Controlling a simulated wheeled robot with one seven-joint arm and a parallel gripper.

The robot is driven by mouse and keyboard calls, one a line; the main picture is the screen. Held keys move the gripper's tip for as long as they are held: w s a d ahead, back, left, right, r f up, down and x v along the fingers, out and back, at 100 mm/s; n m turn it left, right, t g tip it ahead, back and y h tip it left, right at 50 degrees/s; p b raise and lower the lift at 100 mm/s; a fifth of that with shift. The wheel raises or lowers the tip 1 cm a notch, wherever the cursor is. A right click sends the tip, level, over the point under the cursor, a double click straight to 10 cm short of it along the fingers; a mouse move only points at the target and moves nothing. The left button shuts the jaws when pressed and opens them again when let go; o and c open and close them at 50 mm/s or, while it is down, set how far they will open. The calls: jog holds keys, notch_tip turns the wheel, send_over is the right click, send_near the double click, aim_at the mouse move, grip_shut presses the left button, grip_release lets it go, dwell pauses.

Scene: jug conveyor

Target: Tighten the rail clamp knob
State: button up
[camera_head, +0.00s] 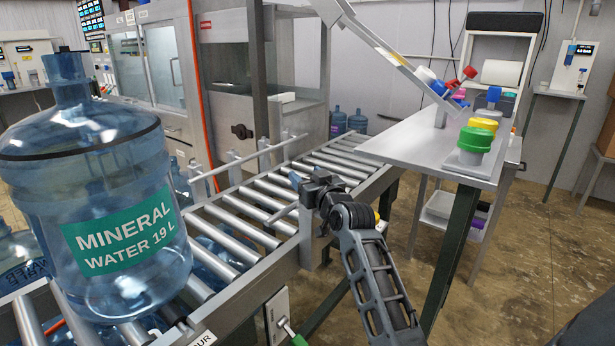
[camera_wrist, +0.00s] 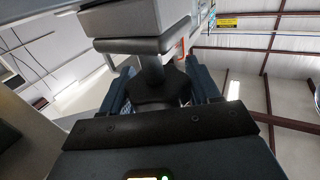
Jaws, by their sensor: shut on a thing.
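The dark rail clamp knob (camera_wrist: 158,88) is in the wrist view, with a short stem running up to a grey clamp block (camera_wrist: 135,19). My gripper (camera_wrist: 160,84) has one blue finger on each side of the knob and is shut on it. In the head view my gripper (camera_head: 319,188) is at the near side of the conveyor, by a post and the end of a short guide rail (camera_head: 284,213). The knob cannot be made out there, as my gripper and wrist cover that spot.
A large blue water jug (camera_head: 100,190) stands on the rollers at left. The roller conveyor (camera_head: 262,196) is empty beside my gripper. A metal table (camera_head: 405,146) with coloured caps stands close at right.

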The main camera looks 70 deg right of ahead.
jog(key=shift+s+d+r+m+g+h+p, duration=0.1)
jog(key=shift+m+g+h+p, duration=0.45)
jog(key=shift+p, duration=1.1)
jog(key=o, duration=1)
jog(key=shift+c, duration=0.2)
jog(key=b+v, duration=0.1)
jog(key=v, duration=0.7)
